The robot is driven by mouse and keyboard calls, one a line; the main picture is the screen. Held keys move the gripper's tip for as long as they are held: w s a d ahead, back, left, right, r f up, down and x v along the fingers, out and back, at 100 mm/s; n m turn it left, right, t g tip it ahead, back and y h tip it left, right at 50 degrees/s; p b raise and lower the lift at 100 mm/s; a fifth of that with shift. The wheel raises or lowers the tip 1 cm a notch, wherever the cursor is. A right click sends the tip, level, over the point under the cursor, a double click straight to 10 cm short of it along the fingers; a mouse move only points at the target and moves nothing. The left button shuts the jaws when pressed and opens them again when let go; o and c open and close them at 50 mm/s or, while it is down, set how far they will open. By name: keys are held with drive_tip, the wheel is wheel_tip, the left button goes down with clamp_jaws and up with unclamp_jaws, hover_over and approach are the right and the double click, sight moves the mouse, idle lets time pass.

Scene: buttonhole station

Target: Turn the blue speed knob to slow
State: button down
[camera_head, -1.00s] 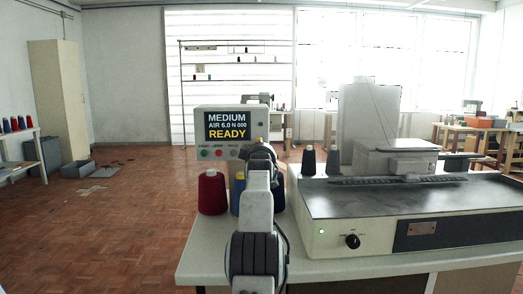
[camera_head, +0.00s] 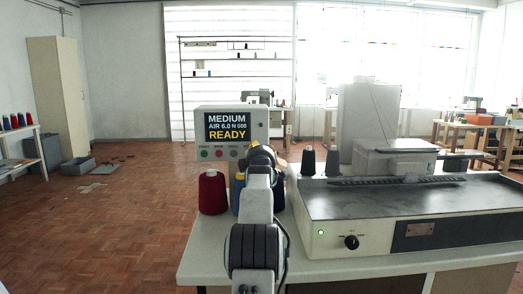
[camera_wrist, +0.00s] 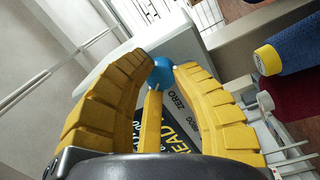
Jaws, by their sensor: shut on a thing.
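The blue speed knob (camera_wrist: 160,74) is a small round knob on the pale control box. In the wrist view it sits between the tips of my gripper's yellow fingers (camera_wrist: 164,66), which are closed on it. In the head view my gripper (camera_head: 262,152) is at the right part of the control box (camera_head: 260,120), and the knob is hidden behind it. The box's screen (camera_head: 227,127) reads MEDIUM, AIR 6.0 N and READY.
A dark red thread cone (camera_head: 212,193) and a partly hidden blue cone (camera_head: 236,196) stand close to my arm. The sewing machine (camera_head: 400,210) with a black dial (camera_head: 351,242) fills the table's right side.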

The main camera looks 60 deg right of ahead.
drive_tip(key=shift+n, duration=0.6)
drive_tip(key=c, duration=1)
unclamp_jaws()
drive_tip(key=shift+o, duration=0.2)
drive_tip(key=v, duration=1.2)
drive_tip(key=shift+f, duration=0.15)
